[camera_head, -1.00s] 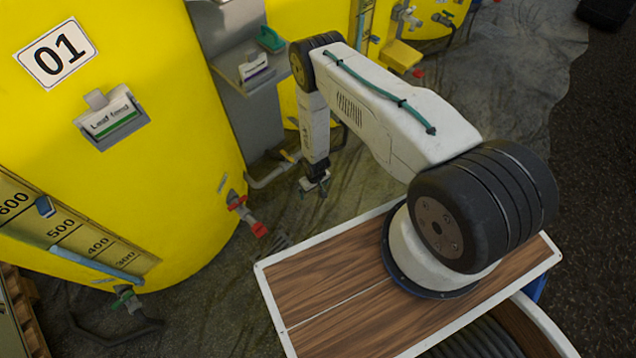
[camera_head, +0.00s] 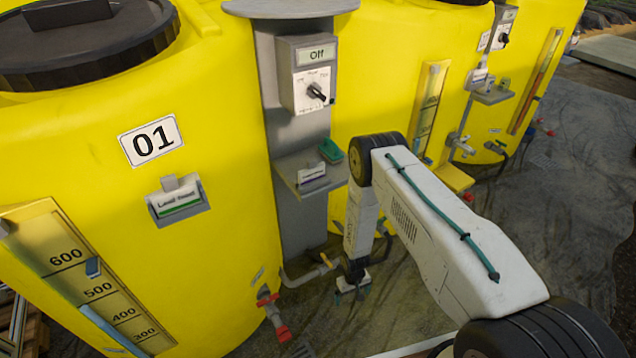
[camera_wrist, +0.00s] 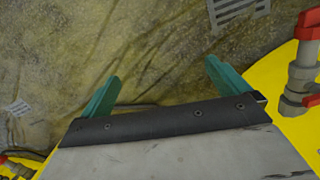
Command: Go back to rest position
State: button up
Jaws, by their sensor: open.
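My gripper (camera_head: 352,287) hangs at the lower end of my folded white arm, pointing down above the wet floor in front of the grey post. In the wrist view my gripper (camera_wrist: 160,85) shows two green fingers spread wide apart with nothing between them.
A yellow tank marked 01 (camera_head: 230,215) stands at left, with a red-handled valve (camera_head: 274,312) low on its side. A grey post (camera_head: 292,130) carries a control box (camera_head: 305,75) reading Off and a shelf (camera_head: 310,180) with a green item. More yellow tanks stand behind. Floor at right is clear.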

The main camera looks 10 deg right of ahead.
jog(key=s+g, duration=0.2)
jog(key=s, duration=0.4)
notch_tip(320, 180, up, 49)
jog(key=s+m+g, duration=0.1)
jog(key=g, duration=0.1)
jog(key=s+r+t, duration=0.3)
jog(key=s+r, duration=0.6)
jog(key=r, duration=0.4)
jog(key=s+r+t, duration=0.3)
jog(key=s+r, duration=0.7)
jog(key=r, duration=0.3)
jog(key=shift+s+d+m+t, duration=0.2)
jog(key=shift+d+m+t, duration=0.1)
jog(key=shift+d, duration=0.05)
